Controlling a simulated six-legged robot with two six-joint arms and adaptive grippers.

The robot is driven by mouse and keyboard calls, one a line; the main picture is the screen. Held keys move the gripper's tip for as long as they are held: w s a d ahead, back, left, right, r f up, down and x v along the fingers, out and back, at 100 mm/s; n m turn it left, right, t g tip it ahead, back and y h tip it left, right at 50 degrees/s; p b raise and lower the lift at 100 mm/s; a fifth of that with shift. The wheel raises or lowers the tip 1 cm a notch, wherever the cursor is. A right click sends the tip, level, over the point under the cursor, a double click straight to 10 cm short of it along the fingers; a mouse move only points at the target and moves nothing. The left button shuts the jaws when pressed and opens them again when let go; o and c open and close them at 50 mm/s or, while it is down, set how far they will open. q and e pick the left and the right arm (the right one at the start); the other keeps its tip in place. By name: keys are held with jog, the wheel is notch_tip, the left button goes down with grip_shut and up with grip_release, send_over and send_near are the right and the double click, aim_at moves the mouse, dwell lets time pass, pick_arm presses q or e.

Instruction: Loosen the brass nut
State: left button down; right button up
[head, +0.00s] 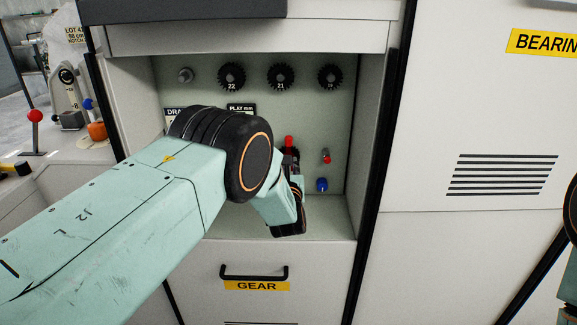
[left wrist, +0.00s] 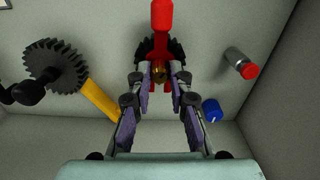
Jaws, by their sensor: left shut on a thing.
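The brass nut (left wrist: 158,72) shows in the left wrist view as a small golden round between the fingertips of my left gripper (left wrist: 160,80). The fingers are closed in on it from both sides. A red lever (left wrist: 162,18) rises just above the nut, and red parts also show around and below it. A dark toothed gear lies behind. In the head view the red lever (head: 289,141) shows beyond my left wrist, while the nut and fingertips are hidden. My right gripper is out of view; only part of my right arm shows at the right edge.
Several dark gears (head: 281,76) hang on the back wall of the open recess. A red-tipped grey pin (left wrist: 242,64) and a blue knob (left wrist: 212,110) are right of the gripper. A large gear (left wrist: 56,66) and yellow bar (left wrist: 100,101) are left.

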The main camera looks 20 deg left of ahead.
pick_arm(q)
jog(key=shift+s+f, duration=0.1)
jog(key=shift+f, duration=0.1)
dwell(0.3)
jog(key=c, duration=1.2)
grip_release()
jog(key=shift+r, duration=0.15)
jog(key=shift+r, duration=0.1)
notch_tip(320, 180, up, 10)
jog(key=shift+f, duration=0.1)
